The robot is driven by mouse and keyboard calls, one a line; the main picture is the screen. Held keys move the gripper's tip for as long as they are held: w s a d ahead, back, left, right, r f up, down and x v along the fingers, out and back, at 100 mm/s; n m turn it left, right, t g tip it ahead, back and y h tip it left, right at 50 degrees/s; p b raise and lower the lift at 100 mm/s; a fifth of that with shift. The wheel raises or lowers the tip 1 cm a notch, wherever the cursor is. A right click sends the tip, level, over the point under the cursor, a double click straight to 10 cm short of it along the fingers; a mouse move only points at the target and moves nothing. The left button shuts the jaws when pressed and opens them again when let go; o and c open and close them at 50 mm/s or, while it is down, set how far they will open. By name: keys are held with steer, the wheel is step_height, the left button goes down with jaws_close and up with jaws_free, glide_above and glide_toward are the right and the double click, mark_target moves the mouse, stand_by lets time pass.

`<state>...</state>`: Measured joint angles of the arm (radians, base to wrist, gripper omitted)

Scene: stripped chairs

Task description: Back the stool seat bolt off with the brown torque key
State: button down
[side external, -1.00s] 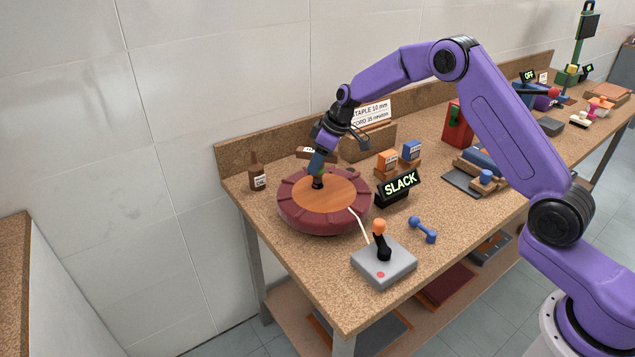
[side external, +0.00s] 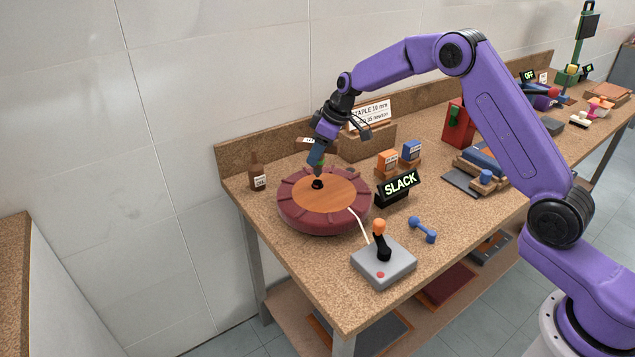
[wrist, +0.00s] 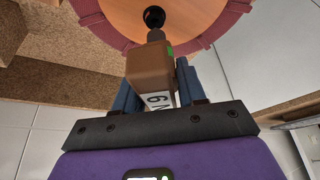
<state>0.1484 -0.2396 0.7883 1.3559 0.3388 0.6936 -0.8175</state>
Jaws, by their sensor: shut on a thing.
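The stool seat (side external: 290,215) is a round, dark red padded ring with a bare wooden disc in its middle, lying on the bench. The black seat bolt (side external: 318,184) stands at the middle of the disc; it also shows at the top of the wrist view (wrist: 154,15). My gripper (side external: 316,157) is over the seat, its blue fingers shut on the brown torque key (wrist: 150,67). The key has a partly hidden white label and a green mark.
A lit sign reading SLACK (side external: 400,185) stands right of the seat. A grey joystick box (side external: 384,264) sits in front, with a white cord running to the seat. Orange (side external: 387,163) and blue (side external: 411,153) blocks stand behind.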

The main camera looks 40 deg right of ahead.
steer(key=shift+r, duration=0.1)
steer(key=shift+r, duration=2)
steer(key=shift+s+d+r, duration=0.15)
steer(key=shift+s+r, duration=0.1)
steer(key=shift+r, duration=0.05)
steer(key=s+d+r+m, duration=0.2)
steer(key=s+d, duration=0.1)
steer(key=s, duration=0.7)
steer(key=s+d+r+m+t+h, duration=0.1)
steer(key=s+d+r+m, duration=0.1)
steer(key=s, duration=0.9)
steer(key=shift+d+r, duration=0.6)
steer(key=shift+d, duration=0.25)
